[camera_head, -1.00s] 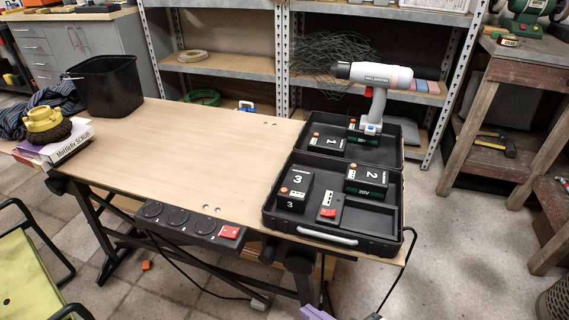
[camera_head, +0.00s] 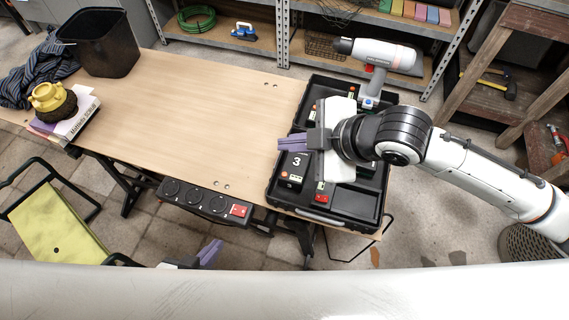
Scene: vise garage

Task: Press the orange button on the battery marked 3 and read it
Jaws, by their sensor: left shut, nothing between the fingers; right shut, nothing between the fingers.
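The black battery marked 3 (camera_head: 293,165) sits in the near left part of the open black case. Its white 3 faces up, and its small orange button (camera_head: 284,175) shows at its left near side, beside a pale indicator strip. My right gripper (camera_head: 281,144), with purple fingers, is shut and empty. It points left over the case, just beyond battery 3 in the picture; its height above the battery is hard to judge. My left gripper (camera_head: 215,246) is shut and empty, low in front of the table. The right hand hides most of batteries 1 and 2.
The case (camera_head: 322,222) stands at the table's right end with a drill (camera_head: 375,55) at its far side. A red-switched item (camera_head: 321,197) lies in it. A power strip (camera_head: 206,202) hangs on the table's front edge.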

